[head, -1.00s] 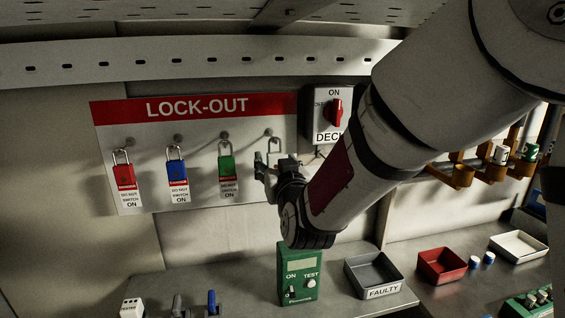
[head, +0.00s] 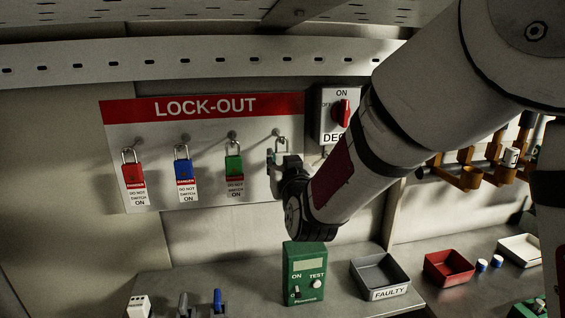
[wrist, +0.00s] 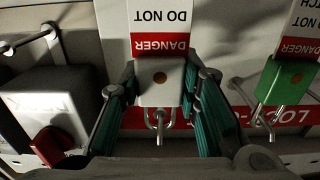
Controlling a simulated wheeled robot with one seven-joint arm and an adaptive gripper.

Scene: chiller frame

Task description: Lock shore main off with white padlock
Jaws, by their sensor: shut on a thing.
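The white padlock (head: 281,157) is at the right-hand peg of the lock-out board, its shackle up by the peg. I cannot tell whether the shackle still rests on it. My gripper (head: 279,163) is shut on this padlock. In the wrist view, which is upside down, the padlock's white body (wrist: 160,88) sits between the two green-lined fingers, with its DANGER tag (wrist: 160,42). A grey switch box (head: 331,118) with a red knob at ON stands right of the board; its label starts "DEC" and my arm hides the rest. I see no label reading shore main.
The lock-out board (head: 205,107) also holds red (head: 132,174), blue (head: 184,170) and green (head: 233,165) padlocks; the green one is close beside my gripper. Below are a green tester (head: 305,270), a grey FAULTY tray (head: 378,274) and a red tray (head: 448,268).

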